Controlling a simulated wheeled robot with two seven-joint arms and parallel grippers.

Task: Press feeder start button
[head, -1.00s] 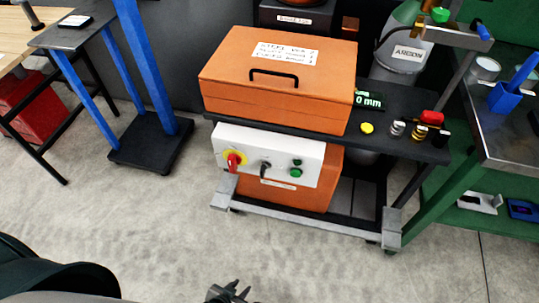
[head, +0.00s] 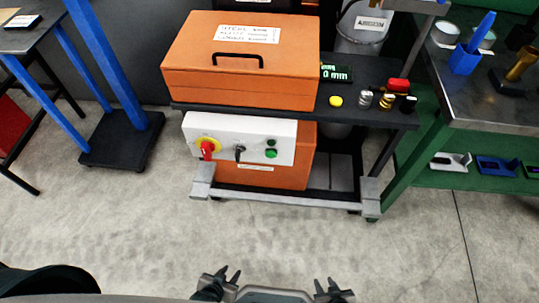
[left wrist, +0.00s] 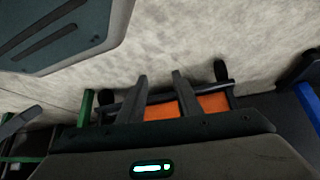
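The feeder's white control panel (head: 218,150) is on the front of an orange cabinet below the black shelf. It carries a red knob on a yellow disc (head: 206,149), a black rotary switch (head: 240,154) and two green round parts one above the other. The lower, brighter green button (head: 271,154) is in plain view. My left gripper (head: 230,272) is low in the head view, empty, fingers apart, well away from the panel. Its open fingers (left wrist: 158,75) also show in the left wrist view, with an orange surface (left wrist: 212,103) beyond. My right gripper (head: 327,283) is open and empty at the bottom edge.
An orange lidded box (head: 240,75) stands on the black shelf (head: 370,110). Grey metal bars (head: 290,200) run low in front of the cabinet. A green workbench (head: 495,125) stands at the right, a blue-legged stand (head: 120,140) at the left. The floor between is clear.

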